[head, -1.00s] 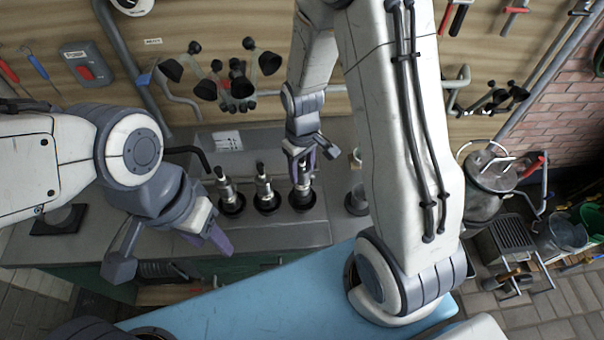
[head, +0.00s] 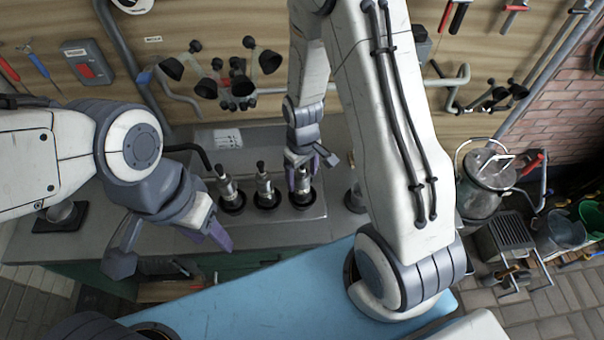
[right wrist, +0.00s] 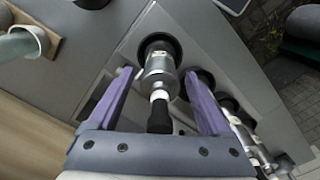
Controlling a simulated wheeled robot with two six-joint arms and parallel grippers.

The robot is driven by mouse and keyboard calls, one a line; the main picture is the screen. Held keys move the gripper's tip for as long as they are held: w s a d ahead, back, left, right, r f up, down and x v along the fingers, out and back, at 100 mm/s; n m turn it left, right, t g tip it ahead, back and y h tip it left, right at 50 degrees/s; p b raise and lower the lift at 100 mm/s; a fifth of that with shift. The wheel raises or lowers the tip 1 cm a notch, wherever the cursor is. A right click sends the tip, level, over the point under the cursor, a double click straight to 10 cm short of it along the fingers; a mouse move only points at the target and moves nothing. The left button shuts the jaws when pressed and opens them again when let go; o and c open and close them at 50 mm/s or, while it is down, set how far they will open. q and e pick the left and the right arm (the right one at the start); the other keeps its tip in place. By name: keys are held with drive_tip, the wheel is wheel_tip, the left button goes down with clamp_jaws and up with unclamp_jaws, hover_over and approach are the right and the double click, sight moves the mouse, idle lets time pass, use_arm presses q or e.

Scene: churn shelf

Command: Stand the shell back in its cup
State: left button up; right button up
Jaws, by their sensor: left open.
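Three metal shells with black tops stand in a row of black cups on the steel counter: a left shell (head: 225,187), a middle shell (head: 264,187) and a right shell (head: 303,183). My right gripper (head: 309,163) is over the right shell. In the right wrist view this shell (right wrist: 159,72) stands between the purple fingers, with a gap on each side; its lower end is at a black cup (right wrist: 172,42). I cannot tell how deep it sits. My left gripper (head: 170,248) is open and empty, low in front of the counter's left part.
A cluster of black-ended cups (head: 238,78) hangs on the wall behind. A lidded metal can (head: 484,190) stands at right. A pale tube in a holder (right wrist: 24,42) is at the upper left of the right wrist view. My right arm hides the counter's right part.

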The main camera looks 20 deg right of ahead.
drive_tip(key=shift+r, duration=0.1)
drive_tip(key=shift+r, duration=0.2)
wheel_tip(320, 180, up, 12)
drive_tip(key=shift+a+f+b, duration=0.1)
drive_tip(key=shift+f+b, duration=0.15)
drive_tip(key=shift+b, duration=0.75)
drive_tip(key=s+a+r+n, duration=0.1)
drive_tip(key=s+a+r, duration=0.2)
drive_tip(key=s+a, duration=0.3)
drive_tip(key=s+a+r+n+y, duration=0.1)
drive_tip(key=s+a, duration=0.5)
drive_tip(key=s, duration=0.6)
wheel_tip(320, 180, up, 2)
drive_tip(key=shift+a+n, duration=0.2)
drive_tip(key=shift+n, duration=0.4)
